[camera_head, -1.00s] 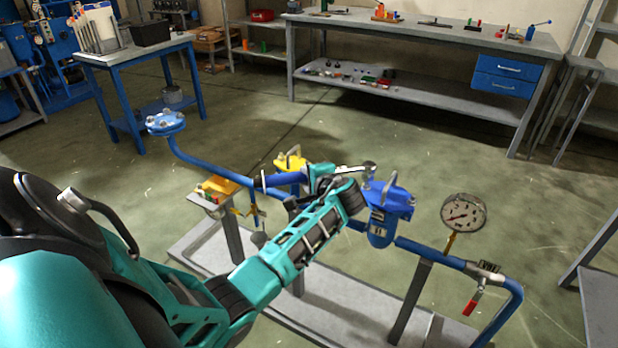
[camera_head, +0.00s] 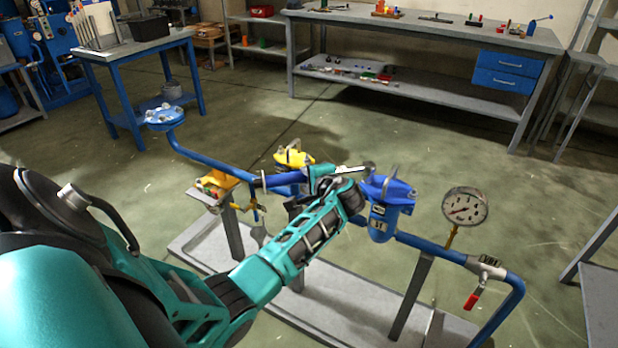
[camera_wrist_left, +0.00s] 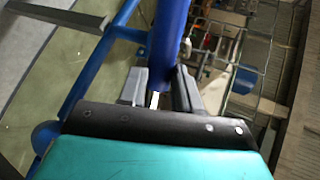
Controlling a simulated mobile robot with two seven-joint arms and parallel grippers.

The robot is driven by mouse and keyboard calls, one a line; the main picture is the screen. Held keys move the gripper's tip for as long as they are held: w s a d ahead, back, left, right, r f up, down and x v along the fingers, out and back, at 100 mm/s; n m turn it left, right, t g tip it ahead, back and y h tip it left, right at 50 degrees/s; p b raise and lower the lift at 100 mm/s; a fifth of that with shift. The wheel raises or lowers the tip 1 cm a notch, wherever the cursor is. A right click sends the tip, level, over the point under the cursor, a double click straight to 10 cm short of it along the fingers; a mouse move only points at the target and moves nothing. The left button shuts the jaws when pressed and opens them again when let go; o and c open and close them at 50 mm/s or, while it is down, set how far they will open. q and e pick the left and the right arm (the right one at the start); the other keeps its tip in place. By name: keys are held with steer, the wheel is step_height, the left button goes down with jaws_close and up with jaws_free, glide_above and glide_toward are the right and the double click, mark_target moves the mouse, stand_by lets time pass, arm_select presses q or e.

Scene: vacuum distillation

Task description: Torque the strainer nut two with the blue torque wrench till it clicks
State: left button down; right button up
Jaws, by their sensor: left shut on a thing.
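The blue torque wrench (camera_head: 285,178) lies roughly level across the pipe rig. Its blue handle is to the left and its steel shaft (camera_head: 350,169) reaches right towards the blue strainer (camera_head: 382,222). My left gripper (camera_head: 325,182) is shut on the wrench, just left of the strainer. In the left wrist view the blue handle (camera_wrist_left: 168,35) stands between the fingers (camera_wrist_left: 157,88). The wrench's dark head (camera_head: 368,168) is at the strainer's top left edge. I cannot tell whether it sits on a nut, nor which nut is number two. My right gripper is not in view.
A blue pipe runs past a yellow fitting (camera_head: 293,158), a dial gauge (camera_head: 466,207) and a red-handled valve (camera_head: 473,299). The rig stands on a grey base (camera_head: 340,310). A blue flange (camera_head: 165,118) is at back left. Open floor lies behind the rig.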

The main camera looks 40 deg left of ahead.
arm_select(q)
steer(key=shift+w+f, duration=0.1)
steer(key=shift+f, duration=0.05)
steer(key=shift+a, duration=0.1)
stand_by(0.6)
steer(key=shift+w+a+m+t+p, duration=0.35)
steer(key=shift+a+m+t, duration=0.15)
steer(key=shift+a+t, duration=0.1)
steer(key=shift+w+a+f+m+t+h, duration=0.1)
steer(key=shift+w+a+m+t+h, duration=0.2)
steer(key=shift+a+m+t+h, duration=0.1)
steer(key=shift+w+a+m+t+h+p, duration=0.5)
steer(key=shift+w+a+m+t+p, duration=0.15)
steer(key=shift+w+a+m, duration=0.2)
steer(key=shift+s, duration=0.1)
steer(key=shift+s+d+n+g+y, duration=0.35)
steer(key=shift+s+d+n+g, duration=0.15)
steer(key=shift+d+n, duration=0.15)
steer(key=shift+s+d+n+g+y, duration=0.3)
steer(key=shift+s+d+n+g, duration=0.2)
steer(key=shift+d, duration=0.25)
steer(key=shift+s+d+n+g+y, duration=0.4)
steer(key=shift+d+n+g, duration=0.2)
steer(key=shift+d, duration=0.1)
